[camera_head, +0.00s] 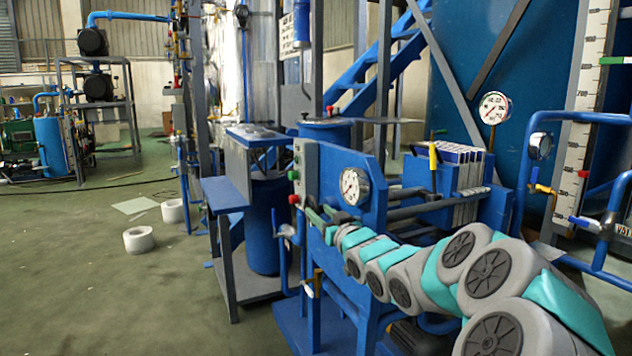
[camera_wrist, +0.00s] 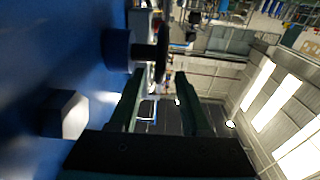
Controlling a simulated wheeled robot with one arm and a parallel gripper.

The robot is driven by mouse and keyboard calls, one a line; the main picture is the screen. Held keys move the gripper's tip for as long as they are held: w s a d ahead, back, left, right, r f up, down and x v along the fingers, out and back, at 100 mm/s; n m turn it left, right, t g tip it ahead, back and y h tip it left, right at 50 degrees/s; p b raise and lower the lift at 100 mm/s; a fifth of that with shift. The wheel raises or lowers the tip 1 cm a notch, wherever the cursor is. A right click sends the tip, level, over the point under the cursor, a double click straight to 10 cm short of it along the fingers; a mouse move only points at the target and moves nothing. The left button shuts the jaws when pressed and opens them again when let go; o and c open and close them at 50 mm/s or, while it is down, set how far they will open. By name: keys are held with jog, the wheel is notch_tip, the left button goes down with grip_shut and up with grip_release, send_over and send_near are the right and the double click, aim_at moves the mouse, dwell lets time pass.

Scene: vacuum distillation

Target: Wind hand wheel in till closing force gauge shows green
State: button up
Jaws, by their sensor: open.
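A dark hand wheel (camera_wrist: 162,50) shows nearly edge-on in the wrist view, on a short shaft from a blue hub (camera_wrist: 117,50). My gripper (camera_wrist: 160,78) is open, its two dark green fingers apart with nothing seen held between them. The wheel is just past the fingertips; I cannot tell whether they touch. In the head view my gripper (camera_head: 316,212) is at the left end of the blue press frame (camera_head: 335,160), where I cannot make out the wheel. A round white gauge (camera_head: 354,186) sits on that frame; its needle zone is too small to read surely.
A second gauge (camera_head: 493,108) stands above the pack of white plates (camera_head: 467,165). A grey box with red and green buttons (camera_head: 305,165) is close to my gripper. Blue pipes (camera_head: 525,175) run at the right. The green floor (camera_head: 90,270) at left is mostly clear.

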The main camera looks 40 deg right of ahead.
aim_at(307, 200)
jog(key=shift+w+r+p, duration=0.3)
jog(key=shift+r+p, duration=0.2)
jog(key=shift+r, duration=0.2)
jog(key=shift+w+d+f+g, duration=0.15)
jog(key=shift+w+f+g, duration=0.2)
jog(key=shift+g, duration=0.15)
jog(key=x, duration=0.7)
jog(key=shift+w+r, duration=0.1)
jog(key=shift+w, duration=0.05)
grip_shut()
